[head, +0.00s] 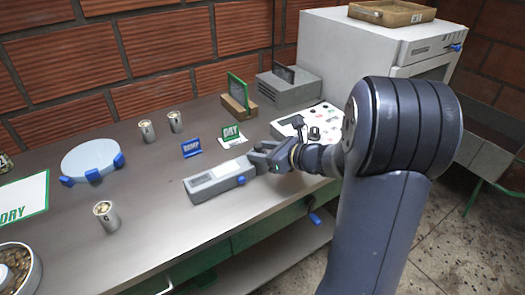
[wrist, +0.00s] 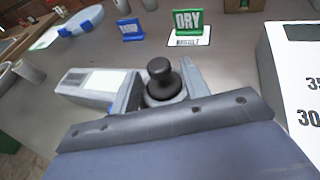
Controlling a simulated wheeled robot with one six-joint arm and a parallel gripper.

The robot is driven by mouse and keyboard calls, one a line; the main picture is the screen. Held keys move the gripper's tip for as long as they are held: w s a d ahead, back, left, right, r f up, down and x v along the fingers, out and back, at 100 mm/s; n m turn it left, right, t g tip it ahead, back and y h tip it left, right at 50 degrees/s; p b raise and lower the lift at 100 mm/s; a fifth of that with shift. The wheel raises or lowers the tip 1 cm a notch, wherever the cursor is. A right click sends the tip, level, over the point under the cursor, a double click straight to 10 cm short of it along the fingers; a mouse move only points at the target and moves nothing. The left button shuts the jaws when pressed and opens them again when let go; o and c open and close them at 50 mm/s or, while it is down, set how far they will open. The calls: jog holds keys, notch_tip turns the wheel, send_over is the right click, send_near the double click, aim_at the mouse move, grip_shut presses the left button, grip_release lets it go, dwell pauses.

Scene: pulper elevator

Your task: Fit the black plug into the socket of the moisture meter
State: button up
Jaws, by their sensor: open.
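My gripper (head: 258,157) is open beside the meter's right end, low over the bench. In the wrist view a black round-topped piece (wrist: 162,78), which looks like the plug, stands between my open fingers (wrist: 160,88). I cannot tell whether they touch it. In the head view this piece is hidden by my gripper. The meter's socket cannot be made out.
A green DRY sign (head: 231,133) and blue DEMP-like sign (head: 191,148) stand behind the meter. Metal cups (head: 147,131) and a round pale plate (head: 90,158) are left.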

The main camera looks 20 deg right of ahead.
jog(key=v, duration=1.2)
jog(key=shift+p, duration=0.35)
jog(key=x, duration=1.2)
jog(key=shift+w+r, duration=0.1)
jog(key=shift+r, duration=0.75)
